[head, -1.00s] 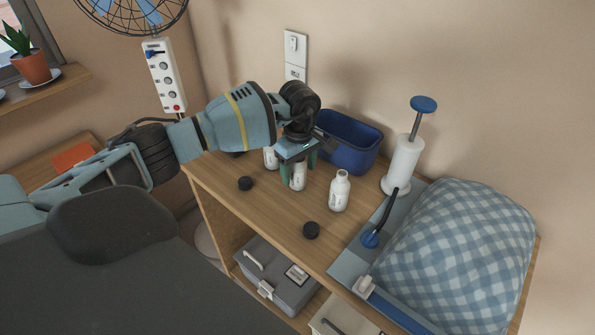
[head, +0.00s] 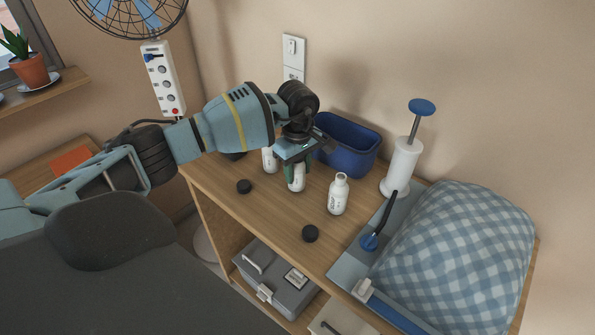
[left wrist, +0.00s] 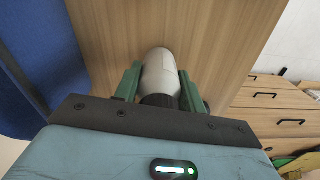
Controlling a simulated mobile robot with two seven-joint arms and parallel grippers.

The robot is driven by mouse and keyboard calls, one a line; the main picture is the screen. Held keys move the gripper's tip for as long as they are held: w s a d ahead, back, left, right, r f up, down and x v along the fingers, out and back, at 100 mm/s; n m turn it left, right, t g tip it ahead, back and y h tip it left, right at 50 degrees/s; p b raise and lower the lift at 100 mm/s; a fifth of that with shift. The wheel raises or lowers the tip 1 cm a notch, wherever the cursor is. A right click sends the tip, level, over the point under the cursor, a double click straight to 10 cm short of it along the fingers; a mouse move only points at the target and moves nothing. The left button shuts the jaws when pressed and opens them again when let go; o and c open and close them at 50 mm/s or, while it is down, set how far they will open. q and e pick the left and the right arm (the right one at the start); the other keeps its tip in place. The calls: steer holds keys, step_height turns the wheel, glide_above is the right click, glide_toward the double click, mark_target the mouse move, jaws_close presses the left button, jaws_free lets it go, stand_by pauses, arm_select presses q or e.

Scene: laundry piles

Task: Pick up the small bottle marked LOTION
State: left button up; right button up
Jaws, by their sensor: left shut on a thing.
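My left gripper (head: 296,168) points down over the wooden counter and is shut on a small white bottle (head: 297,184). In the left wrist view the green fingers of the gripper (left wrist: 160,84) press on both sides of this bottle (left wrist: 161,68), which has a dark neck or cap. The gripper hides its upper part in the head view, and I cannot read its label. A second white bottle (head: 338,194) stands to the right with dark lettering too small to read. A third white bottle (head: 269,160) stands behind on the left, partly hidden. My right gripper is out of view.
Black round caps lie on the counter, one at front left (head: 244,186) and one at front right (head: 310,233). A blue bin (head: 349,146) stands close behind the gripper.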

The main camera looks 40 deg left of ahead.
arm_select(q)
steer(key=shift+r, duration=0.55)
steer(key=shift+s+r, duration=0.25)
steer(key=shift+r, duration=0.65)
steer(key=s+d+r, duration=0.1)
steer(key=s, duration=1.4)
steer(key=shift+s+d+r+b, duration=0.2)
steer(key=shift+s+b, duration=0.05)
steer(key=shift+b, duration=0.15)
